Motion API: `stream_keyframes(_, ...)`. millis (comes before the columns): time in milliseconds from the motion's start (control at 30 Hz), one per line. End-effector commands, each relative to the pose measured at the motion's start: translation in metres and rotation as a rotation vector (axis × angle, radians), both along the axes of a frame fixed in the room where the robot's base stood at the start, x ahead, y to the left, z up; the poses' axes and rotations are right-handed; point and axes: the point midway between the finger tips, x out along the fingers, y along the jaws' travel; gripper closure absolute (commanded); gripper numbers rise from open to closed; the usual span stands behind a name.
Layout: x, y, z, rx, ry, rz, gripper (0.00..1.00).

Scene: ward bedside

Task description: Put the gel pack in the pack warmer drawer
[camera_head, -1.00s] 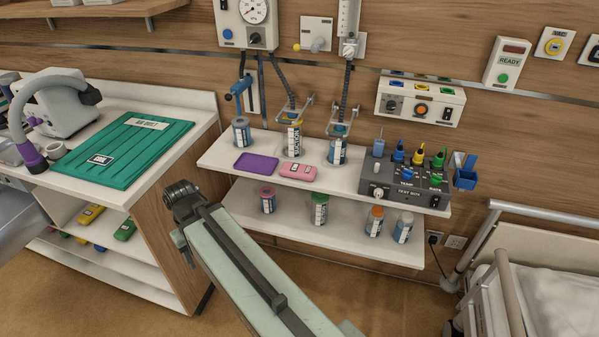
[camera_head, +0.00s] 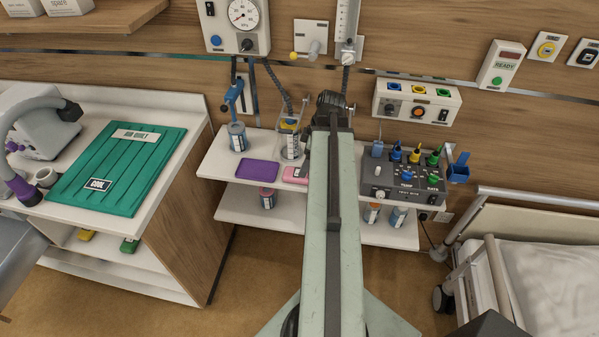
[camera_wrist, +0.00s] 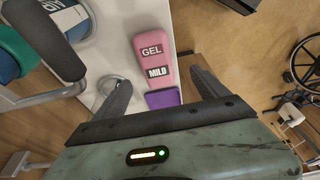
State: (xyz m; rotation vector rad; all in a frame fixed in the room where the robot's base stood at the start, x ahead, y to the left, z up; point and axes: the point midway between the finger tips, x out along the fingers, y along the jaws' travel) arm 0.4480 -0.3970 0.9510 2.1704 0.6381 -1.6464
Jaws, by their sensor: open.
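The gel pack (camera_head: 294,174) is a pink block on the upper wall shelf, partly hidden by my arm in the head view. In the wrist view, the gel pack (camera_wrist: 153,52) shows its labels "GEL" and "MILD". My gripper (camera_wrist: 162,84) is open and empty. Its two dark fingers appear below the pack in the wrist view, one on each side, with the pack lying beyond the tips. In the head view, my arm hides the fingers. I cannot pick out a pack warmer drawer in either view.
A purple tray (camera_head: 258,173) lies left of the pack. Several jars, such as one at the left (camera_head: 237,137), and a grey test box (camera_head: 405,180) share the upper shelf (camera_head: 222,160). A teal ribbed panel (camera_head: 118,170) lies on the left counter. A bed (camera_head: 545,280) stands right.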

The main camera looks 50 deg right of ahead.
Motion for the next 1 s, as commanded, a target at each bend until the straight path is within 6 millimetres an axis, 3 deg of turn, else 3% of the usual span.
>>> stream_keyframes(133, 0.002, 0.000, -0.024, 0.000, 0.001, -0.005, 0.16)
stream_keyframes(367, 0.004, -0.001, -0.029, 0.000, 0.001, -0.009, 0.16)
stream_keyframes(633, 0.014, 0.000, -0.073, -0.001, 0.001, -0.010, 0.16)
stream_keyframes(900, 0.016, 0.001, -0.073, 0.000, 0.001, -0.011, 0.16)
stream_keyframes(1000, 0.016, 0.001, -0.072, 0.000, 0.001, -0.011, 0.41)
